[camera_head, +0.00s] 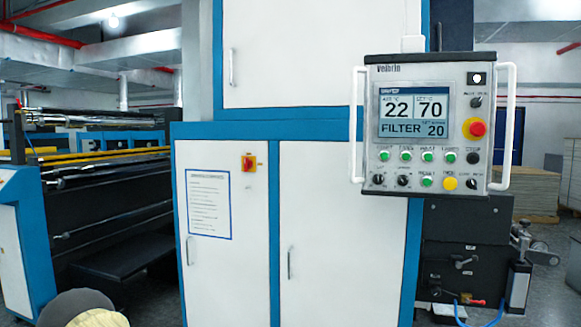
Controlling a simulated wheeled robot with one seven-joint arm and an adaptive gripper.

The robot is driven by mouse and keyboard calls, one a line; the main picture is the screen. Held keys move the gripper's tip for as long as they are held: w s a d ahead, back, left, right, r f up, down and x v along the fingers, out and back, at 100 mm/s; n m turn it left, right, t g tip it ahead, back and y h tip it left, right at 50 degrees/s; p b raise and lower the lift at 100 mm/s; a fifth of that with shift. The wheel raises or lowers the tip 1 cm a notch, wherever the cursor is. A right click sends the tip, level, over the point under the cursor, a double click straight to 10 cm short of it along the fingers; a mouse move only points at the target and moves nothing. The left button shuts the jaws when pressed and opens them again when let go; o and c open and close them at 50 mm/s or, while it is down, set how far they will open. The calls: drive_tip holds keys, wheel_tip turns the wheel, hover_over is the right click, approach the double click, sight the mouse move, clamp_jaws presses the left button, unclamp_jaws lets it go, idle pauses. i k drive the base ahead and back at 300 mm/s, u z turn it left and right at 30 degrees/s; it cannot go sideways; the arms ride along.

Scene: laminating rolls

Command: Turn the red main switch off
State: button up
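The red main switch (248,162) is a small red knob on a yellow plate.
A control panel (428,125) with a lit screen, several buttons and a red emergency stop (475,128) juts out at right, with white side handles. A printed sheet (209,205) is on the left door. A roller machine (100,200) stands at left.

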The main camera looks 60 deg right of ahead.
sight(248, 163)
drive_tip(key=z, duration=1.65)
drive_tip(key=k, duration=1.05)
drive_tip(key=u, duration=0.85)
drive_tip(key=i, duration=1.05)
drive_tip(key=z, duration=0.45)
drive_tip(key=i, duration=0.9)
drive_tip(key=z, duration=0.75)
